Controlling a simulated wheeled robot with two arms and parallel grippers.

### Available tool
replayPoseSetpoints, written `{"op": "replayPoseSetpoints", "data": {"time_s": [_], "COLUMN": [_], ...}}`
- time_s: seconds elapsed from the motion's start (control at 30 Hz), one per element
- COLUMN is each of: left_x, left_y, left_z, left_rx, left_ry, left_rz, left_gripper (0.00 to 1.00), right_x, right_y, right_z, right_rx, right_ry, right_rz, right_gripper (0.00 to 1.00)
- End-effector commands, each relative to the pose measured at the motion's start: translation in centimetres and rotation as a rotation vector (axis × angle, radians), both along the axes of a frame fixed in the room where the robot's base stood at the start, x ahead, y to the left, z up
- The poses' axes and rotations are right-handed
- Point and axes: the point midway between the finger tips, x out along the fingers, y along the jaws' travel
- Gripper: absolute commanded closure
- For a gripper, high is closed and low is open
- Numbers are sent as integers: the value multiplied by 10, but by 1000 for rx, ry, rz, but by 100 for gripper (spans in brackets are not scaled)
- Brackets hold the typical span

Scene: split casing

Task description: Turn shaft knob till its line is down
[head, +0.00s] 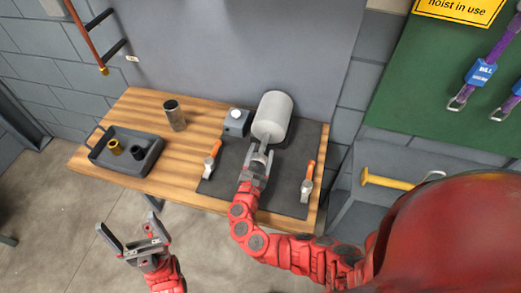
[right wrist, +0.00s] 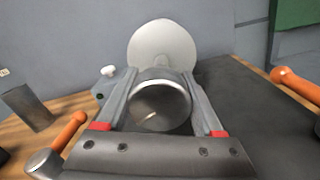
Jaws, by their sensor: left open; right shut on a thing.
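The shaft knob (right wrist: 160,103) is a grey metal cylinder in the right wrist view, its round end facing me. My left gripper (head: 133,232) is open and empty, in front of the bench and away from the casing.
The wooden bench (head: 187,150) carries a dark mat (head: 285,190), two orange-handled hammers (head: 211,160) (head: 307,184), a small grey box with a white knob (head: 236,122), a metal cup (head: 174,115) and a tray (head: 150,160) holding a brass and a black part.

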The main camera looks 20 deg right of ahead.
Motion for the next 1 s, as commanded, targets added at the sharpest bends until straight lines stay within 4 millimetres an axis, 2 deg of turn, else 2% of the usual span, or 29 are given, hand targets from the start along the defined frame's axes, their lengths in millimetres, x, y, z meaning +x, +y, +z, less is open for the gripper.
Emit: {"op": "replayPoseSetpoints", "data": {"time_s": [0.03,0.7,1.0], "left_x": [0,0,0], "left_y": [0,0,0], "left_z": [9,75,99], "left_rx": [0,0,0], "left_ry": [0,0,0], "left_rz": [0,0,0], "left_gripper": [0,0,0], "right_x": [0,-1,0], "right_y": [1,0,2], "right_z": [3,4,2], "right_rx": [-36,-563,-780], "right_ry": [29,387,533], "right_rz": [2,1,2], "right_gripper": [87,86,86]}}
